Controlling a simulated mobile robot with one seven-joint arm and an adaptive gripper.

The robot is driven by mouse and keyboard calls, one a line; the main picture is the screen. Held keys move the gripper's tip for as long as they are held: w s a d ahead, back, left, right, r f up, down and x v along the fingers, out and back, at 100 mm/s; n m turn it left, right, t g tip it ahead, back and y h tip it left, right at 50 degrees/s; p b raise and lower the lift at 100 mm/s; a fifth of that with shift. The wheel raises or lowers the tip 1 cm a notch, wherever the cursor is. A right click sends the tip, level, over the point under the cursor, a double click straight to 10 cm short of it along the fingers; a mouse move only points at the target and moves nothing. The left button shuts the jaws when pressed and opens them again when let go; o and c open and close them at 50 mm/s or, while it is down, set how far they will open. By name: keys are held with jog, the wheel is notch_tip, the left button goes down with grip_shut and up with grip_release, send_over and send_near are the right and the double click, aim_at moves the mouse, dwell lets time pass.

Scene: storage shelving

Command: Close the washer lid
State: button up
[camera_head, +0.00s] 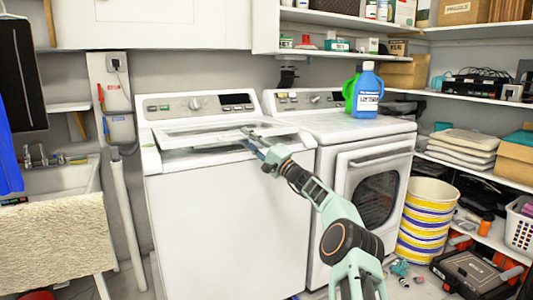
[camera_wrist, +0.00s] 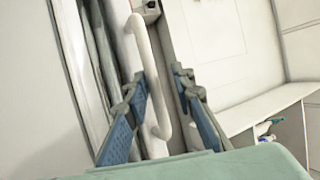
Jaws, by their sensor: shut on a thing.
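The white washer (camera_head: 225,235) stands on the left of the two machines. Its lid (camera_head: 215,131) is tilted, with its front edge a little above the washer top, and a dark gap shows under it. My gripper (camera_head: 250,138) is at the lid's front edge, right of its middle. The fingers partly hide the exact contact.
A white dryer (camera_head: 335,150) stands close on the right, with a blue detergent jug (camera_head: 367,92) and a green container on top. A striped bucket (camera_head: 426,215) and a dark toolbox (camera_head: 476,270) are on the floor at right. A sink (camera_head: 60,180) is at left.

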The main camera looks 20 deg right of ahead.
jog(key=v, duration=1)
jog(key=shift+r, duration=0.15)
